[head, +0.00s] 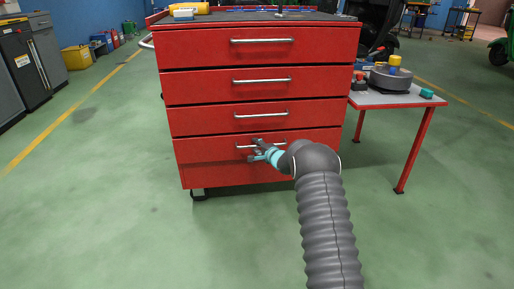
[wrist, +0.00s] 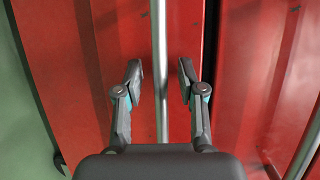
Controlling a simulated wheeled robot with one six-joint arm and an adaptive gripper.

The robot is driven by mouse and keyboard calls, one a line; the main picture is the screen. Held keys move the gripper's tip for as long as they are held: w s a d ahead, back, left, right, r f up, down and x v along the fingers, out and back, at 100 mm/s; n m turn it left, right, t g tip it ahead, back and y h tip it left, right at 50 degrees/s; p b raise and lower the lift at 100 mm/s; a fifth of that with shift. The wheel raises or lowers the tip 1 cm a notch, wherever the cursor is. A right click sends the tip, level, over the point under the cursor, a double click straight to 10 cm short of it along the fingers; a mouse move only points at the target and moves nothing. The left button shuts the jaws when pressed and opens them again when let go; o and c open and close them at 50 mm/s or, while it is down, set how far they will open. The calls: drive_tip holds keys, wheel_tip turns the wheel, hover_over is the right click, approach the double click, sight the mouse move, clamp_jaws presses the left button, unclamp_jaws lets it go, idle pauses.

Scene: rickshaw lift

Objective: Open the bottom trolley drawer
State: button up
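The red trolley (head: 170,50) has a stack of drawers with silver bar handles. The bottom drawer (head: 200,150) is the lowest front; I cannot tell for sure whether it stands slightly out. My gripper (head: 256,150) is at its handle (head: 280,144), partly covering it. In the wrist view the handle (wrist: 160,45) runs upright between the two fingers of my gripper (wrist: 161,70). The fingers are apart, one on each side of the bar, with a visible gap to it on both sides. My gripper is open and holds nothing.
A higher drawer's handle (wrist: 308,155) shows at the wrist view's lower right. A small red-legged table (head: 405,100) with parts on it stands right of the trolley. Grey cabinets (head: 30,60) stand at the far left. The green floor (head: 100,200) in front is clear.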

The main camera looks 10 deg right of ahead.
clamp_jaws()
idle(0.3)
